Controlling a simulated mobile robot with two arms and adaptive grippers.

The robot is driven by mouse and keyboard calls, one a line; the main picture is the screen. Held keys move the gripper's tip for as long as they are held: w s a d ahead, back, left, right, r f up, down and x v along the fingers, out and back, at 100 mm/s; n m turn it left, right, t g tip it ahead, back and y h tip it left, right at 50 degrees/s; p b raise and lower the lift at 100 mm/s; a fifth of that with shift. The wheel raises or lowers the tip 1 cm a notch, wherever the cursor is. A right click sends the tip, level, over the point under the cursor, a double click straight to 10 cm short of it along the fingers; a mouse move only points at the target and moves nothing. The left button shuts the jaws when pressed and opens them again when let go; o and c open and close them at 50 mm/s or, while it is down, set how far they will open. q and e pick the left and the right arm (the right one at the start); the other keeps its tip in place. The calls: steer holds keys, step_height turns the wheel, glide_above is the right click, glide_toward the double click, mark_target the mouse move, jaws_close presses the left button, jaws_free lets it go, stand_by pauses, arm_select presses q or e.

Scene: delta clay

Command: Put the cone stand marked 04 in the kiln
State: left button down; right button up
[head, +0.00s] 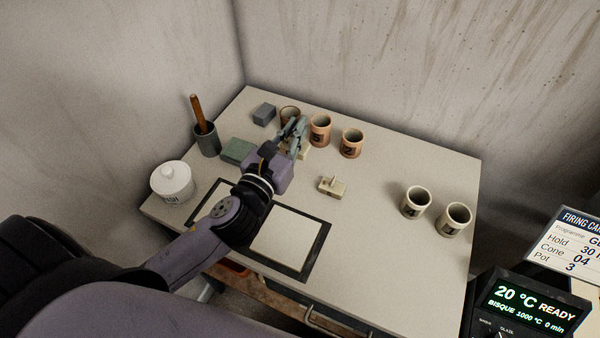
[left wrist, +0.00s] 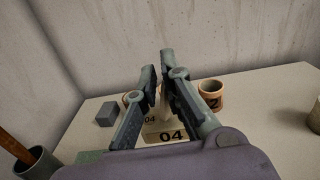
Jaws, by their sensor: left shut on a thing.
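My left gripper (head: 294,124) is over the far part of the table, shut on the cream cone stand marked 04 (head: 304,152). In the left wrist view the fingers (left wrist: 160,92) close around its upright part, and the base (left wrist: 171,136) shows 04 below them. I cannot tell whether the base touches the table. A second small cream stand (head: 331,188) lies to the right of the gripper; its marking is unreadable. The kiln chamber is not recognizable in view. My right gripper is not in view.
Terracotta pots (head: 320,132) and (head: 351,144) stand close to the gripper's right. Cream pots (head: 415,203) stand farther right. A brush cup (head: 207,140), white jar (head: 172,183) and grey block (head: 264,114) are left. The controller (head: 530,302) reads 20 °C READY; the card (head: 570,238) shows Cone 04.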

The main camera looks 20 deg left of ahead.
arm_select(q)
step_height(320, 180, down, 12)
steer(key=b, duration=0.4)
steer(key=shift+r, duration=0.1)
steer(key=shift+f+b, duration=0.3)
steer(key=shift+b, duration=0.05)
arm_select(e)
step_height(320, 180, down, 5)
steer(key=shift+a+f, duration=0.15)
arm_select(q)
steer(key=shift+f, duration=0.2)
steer(key=c, duration=1.7)
jaws_free()
steer(key=shift+r, duration=0.1)
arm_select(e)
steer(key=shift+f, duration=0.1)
